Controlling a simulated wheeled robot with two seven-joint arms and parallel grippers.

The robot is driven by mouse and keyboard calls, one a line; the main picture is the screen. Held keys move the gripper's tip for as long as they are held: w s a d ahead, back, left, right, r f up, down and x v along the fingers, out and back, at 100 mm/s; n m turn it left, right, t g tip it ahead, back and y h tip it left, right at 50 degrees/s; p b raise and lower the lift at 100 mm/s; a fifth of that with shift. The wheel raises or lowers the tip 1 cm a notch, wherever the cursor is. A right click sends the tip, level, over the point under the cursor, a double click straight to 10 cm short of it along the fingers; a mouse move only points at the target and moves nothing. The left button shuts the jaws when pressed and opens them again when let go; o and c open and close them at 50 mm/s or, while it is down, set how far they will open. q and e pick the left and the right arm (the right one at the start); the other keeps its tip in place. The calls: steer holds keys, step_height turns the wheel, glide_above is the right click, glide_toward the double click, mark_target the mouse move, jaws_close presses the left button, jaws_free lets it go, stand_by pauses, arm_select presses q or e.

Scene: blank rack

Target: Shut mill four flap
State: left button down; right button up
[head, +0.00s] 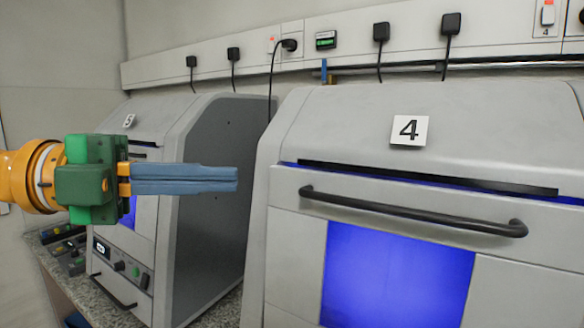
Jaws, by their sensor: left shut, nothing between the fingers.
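Mill four (515,120), a grey machine with a "4" plate (409,131) on its hood, fills the right of the head view. Its front flap (295,245) has a blue-lit window (395,270) and a dark bar handle (410,211). A narrow blue-lit gap with a black strip (420,178) shows along the flap's top edge, so the flap looks slightly ajar. My left gripper (237,179) is shut and empty, its blue fingers pointing right, left of the handle in the picture and apart from it. My right gripper is out of view.
Mill five (215,150) stands to the left, partly behind my left gripper. Small coloured items (62,243) lie on the speckled counter (105,310) at the lower left. A wall rail (205,62) with plugs and cables runs behind the mills.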

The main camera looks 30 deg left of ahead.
mark_target(314, 173)
arm_select(q)
steer(key=p+x, duration=0.2)
steer(key=x, duration=0.1)
steer(key=w+a+p+x, duration=0.1)
steer(key=p+x, duration=0.4)
steer(key=x, duration=0.1)
steer(key=shift+w+r+p, duration=0.3)
steer(key=shift+w+p, duration=0.05)
steer(key=shift+w, duration=0.05)
steer(key=shift+w+f+p, duration=0.35)
steer(key=shift+w+p, duration=0.1)
steer(key=shift+w, duration=0.05)
steer(key=shift+w+f, duration=0.15)
steer(key=shift+f, duration=0.05)
steer(key=w+r+p, duration=0.1)
steer(key=p, duration=0.1)
steer(key=shift+p, duration=0.35)
steer(key=shift+w+f+n, duration=0.3)
steer(key=shift+w+f, duration=0.25)
steer(key=shift+w, duration=0.1)
steer(key=shift+s, duration=0.1)
steer(key=shift+s, duration=0.1)
